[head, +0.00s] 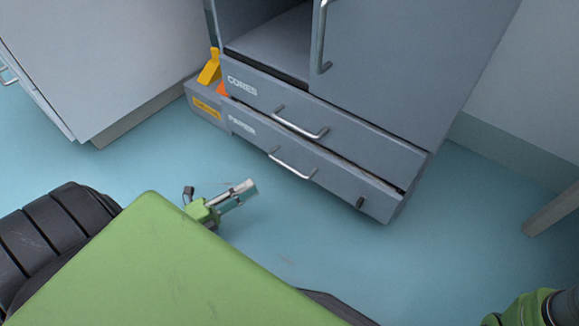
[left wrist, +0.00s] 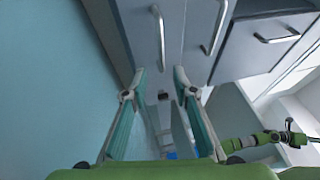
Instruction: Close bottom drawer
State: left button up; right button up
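The bottom drawer (head: 330,180), marked PAPER, is at the foot of a grey cabinet. Its front stands slightly out from the drawer above, with a narrow dark gap along its top at the right. Its bar handle (head: 292,165) is bare; a handle also shows in the left wrist view (left wrist: 160,32). My left gripper (head: 248,188) is low over the floor, left of and in front of that handle, apart from it. In the left wrist view its fingers (left wrist: 160,78) are spread with nothing between them. My right gripper (left wrist: 293,134) shows small at the right there; its fingers are unclear.
The CORES drawer (head: 330,125) sits above, with an open compartment (head: 275,45) and a door (head: 400,60) over it. A low grey box with a yellow label (head: 207,107) adjoins the cabinet's left. Another cabinet (head: 100,60) stands left. The blue floor in front is clear.

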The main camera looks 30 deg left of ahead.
aim_at(288, 167)
pick_arm(q)
jog(key=b+x, duration=0.3)
jog(key=x, duration=1)
jog(key=shift+w+d+r, duration=0.2)
jog(key=shift+c, duration=0.2)
grip_shut()
